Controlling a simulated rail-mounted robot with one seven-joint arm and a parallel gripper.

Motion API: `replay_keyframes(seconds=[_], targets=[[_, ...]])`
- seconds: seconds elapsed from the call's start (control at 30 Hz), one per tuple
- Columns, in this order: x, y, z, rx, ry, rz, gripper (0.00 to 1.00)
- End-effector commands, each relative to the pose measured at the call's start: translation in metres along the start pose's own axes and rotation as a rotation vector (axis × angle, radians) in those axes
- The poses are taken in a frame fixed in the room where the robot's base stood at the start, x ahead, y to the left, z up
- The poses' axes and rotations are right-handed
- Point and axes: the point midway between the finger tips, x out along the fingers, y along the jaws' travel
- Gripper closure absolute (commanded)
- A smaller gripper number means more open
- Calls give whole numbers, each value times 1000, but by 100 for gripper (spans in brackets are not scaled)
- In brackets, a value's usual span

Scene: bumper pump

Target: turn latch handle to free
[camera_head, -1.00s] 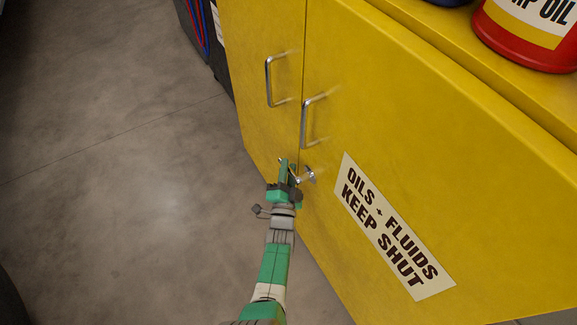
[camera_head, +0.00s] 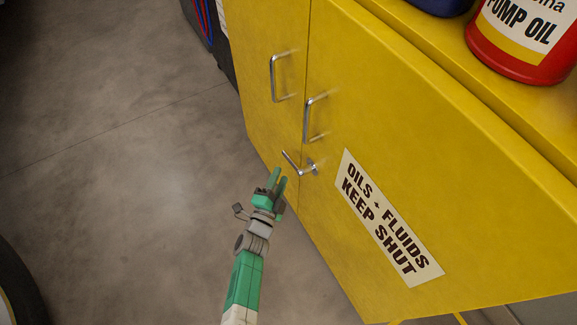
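The small silver latch handle (camera_head: 292,162) sticks out from the yellow cabinet's front, beside the seam between its two doors and below the door pulls. Its bar slants up and left from a short stem, which meets a round metal base (camera_head: 313,168). The exact depth between fingers and handle is hard to tell.
The yellow cabinet (camera_head: 400,130) has a left door pull (camera_head: 273,78) and a right door pull (camera_head: 307,120), both above the latch. A sign (camera_head: 388,218) is on the right door. A red oil container (camera_head: 520,45) stands on top.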

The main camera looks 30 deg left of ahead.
Motion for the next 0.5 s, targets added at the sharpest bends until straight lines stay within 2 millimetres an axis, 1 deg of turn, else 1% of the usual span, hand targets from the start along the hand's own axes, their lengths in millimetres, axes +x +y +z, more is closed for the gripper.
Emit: replay_keyframes(seconds=[0.03, 0.13, 0.27, 0.37, 0.5], targets=[[-3, -1, 0, 28, 4, 28, 63], [-5, 0, -3, 54, 7, 61, 63], [-2, 1, -4, 56, 10, 66, 63], [11, 4, -3, 57, 11, 64, 63], [39, 9, -2, 57, 11, 64, 63]])
